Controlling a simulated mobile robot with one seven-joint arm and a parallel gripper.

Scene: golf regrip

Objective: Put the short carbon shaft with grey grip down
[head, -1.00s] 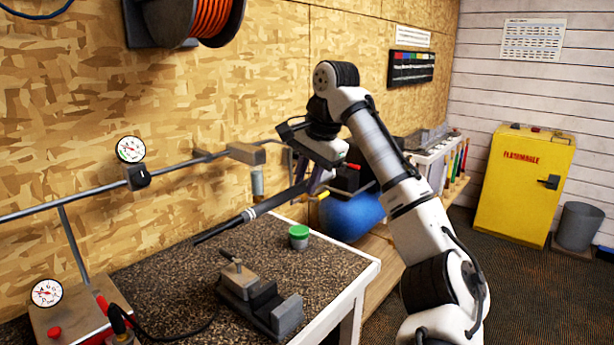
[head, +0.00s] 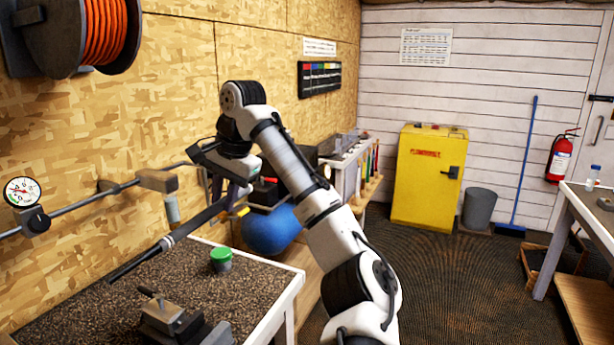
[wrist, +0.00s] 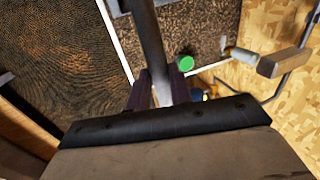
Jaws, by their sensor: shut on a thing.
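The short carbon shaft with grey grip (head: 190,228) is a dark rod held tilted above the bench, its thinner end toward the lower left in the head view. My gripper (head: 238,200) is shut on it near its upper right end. In the wrist view the shaft (wrist: 149,45) runs up between the two fingers of my gripper (wrist: 160,88). The shaft is clear of the bench top (head: 85,300) in the head view. The end of the shaft behind the fingers is hidden.
A green-lidded pot (head: 221,260) and a vise (head: 170,318) stand on the bench. A wall pipe (head: 75,205) runs behind. A blue ball (head: 270,230) lies beyond the bench. A yellow cabinet (head: 428,180), a grey bin (head: 480,209) and another table (head: 590,205) stand right, with open floor between.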

